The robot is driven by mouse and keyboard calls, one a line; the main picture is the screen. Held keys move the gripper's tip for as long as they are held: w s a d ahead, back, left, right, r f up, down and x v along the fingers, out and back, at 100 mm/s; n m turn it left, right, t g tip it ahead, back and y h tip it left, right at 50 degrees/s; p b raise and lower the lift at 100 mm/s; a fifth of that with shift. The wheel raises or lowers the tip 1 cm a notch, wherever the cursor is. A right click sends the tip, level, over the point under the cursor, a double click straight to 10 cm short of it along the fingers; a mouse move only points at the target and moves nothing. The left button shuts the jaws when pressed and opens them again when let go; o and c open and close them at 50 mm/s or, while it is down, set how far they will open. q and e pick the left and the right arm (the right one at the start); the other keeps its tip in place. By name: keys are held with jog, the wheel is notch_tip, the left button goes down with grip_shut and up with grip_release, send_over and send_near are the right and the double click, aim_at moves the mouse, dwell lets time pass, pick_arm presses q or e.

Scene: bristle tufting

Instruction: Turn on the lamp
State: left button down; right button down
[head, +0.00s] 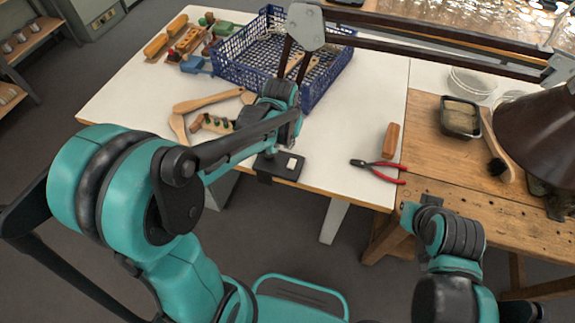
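The lamp's dark brown shade (540,128) hangs at the right over the wooden bench. Its jointed arm (440,40) runs across the top of the view to a grey joint plate. Its bulb is hidden, so I cannot tell whether it is lit. A black box with a white rocker switch (291,164) sits at the white table's front edge. My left gripper (271,150) points down just behind and left of the switch, largely hidden by my forearm; its finger opening and any contact are unclear. My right gripper (408,214) is low at the right, its fingers not clearly visible.
The white table (345,125) holds a blue crate (235,65), wooden brush parts (207,101) and red-handled pliers (380,170). A wooden block (391,140) lies behind the pliers. The wooden bench (450,160) carries a black tray (461,118) and a brush (497,150).

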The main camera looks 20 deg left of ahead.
aim_at(290, 166)
pick_arm(q)
jog(key=shift+f, duration=0.1)
jog(key=b+x, duration=0.1)
jog(key=x, duration=0.3)
jog(key=b+x, duration=0.2)
jog(key=x, duration=0.2)
jog(key=s+b+x, duration=0.1)
jog(key=b+x, duration=0.1)
jog(key=x, duration=0.2)
jog(key=shift+w+f, duration=0.15)
jog(key=shift+f, duration=0.3)
jog(key=shift+f+b, duration=0.35)
jog(key=shift+f, duration=0.1)
jog(key=shift+s+f+b, duration=0.25)
jog(key=shift+f+b, duration=0.25)
jog(key=shift+f, duration=0.05)
jog(key=shift+r, duration=0.1)
jog(key=shift+w+r, duration=0.1)
jog(key=shift+w, duration=0.05)
